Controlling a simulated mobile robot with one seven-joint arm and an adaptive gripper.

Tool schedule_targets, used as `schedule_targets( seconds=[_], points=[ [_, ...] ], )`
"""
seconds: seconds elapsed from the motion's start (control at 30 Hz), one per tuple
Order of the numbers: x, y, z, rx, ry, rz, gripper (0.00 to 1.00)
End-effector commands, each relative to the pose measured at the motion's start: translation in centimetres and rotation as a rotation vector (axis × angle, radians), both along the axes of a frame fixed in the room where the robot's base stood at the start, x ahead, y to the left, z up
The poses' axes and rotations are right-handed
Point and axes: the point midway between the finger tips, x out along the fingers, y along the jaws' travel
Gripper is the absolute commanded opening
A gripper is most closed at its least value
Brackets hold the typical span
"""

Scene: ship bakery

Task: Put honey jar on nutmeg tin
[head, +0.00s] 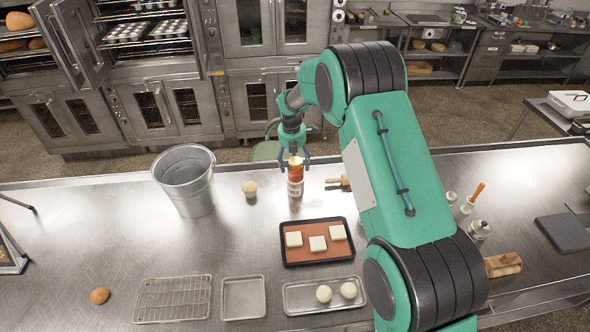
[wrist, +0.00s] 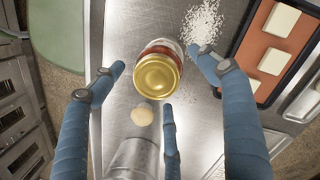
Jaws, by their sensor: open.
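The tin is mostly hidden under the jar in the wrist view. My gripper (head: 294,158) points down over the stack. Its blue fingers are open and spread around the jar, with visible gaps at the lid. Exact contact between jar and tin is hard to see.
A metal bucket (head: 186,182) stands left of the stack, with a small pale round-topped item (head: 250,188) between. A dark-rimmed tray (head: 318,259) with white squares lies in front. White grains (wrist: 203,22) lie beside the stack. A rolling pin (head: 338,181) is to the right.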

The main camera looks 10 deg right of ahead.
Motion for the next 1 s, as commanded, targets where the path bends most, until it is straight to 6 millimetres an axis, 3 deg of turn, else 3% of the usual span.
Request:
schedule_targets(
  seconds=[0.2, 0.4, 1.0],
  points=[
    [-0.3, 0.3, 3.6, 0.000, -0.002, 0.000, 0.75],
    [-0.6, 0.4, 5.6, 0.000, 0.000, 0.001, 0.75],
    [-0.7, 0.4, 6.3, 0.000, 0.000, 0.000, 0.75]
  ],
)
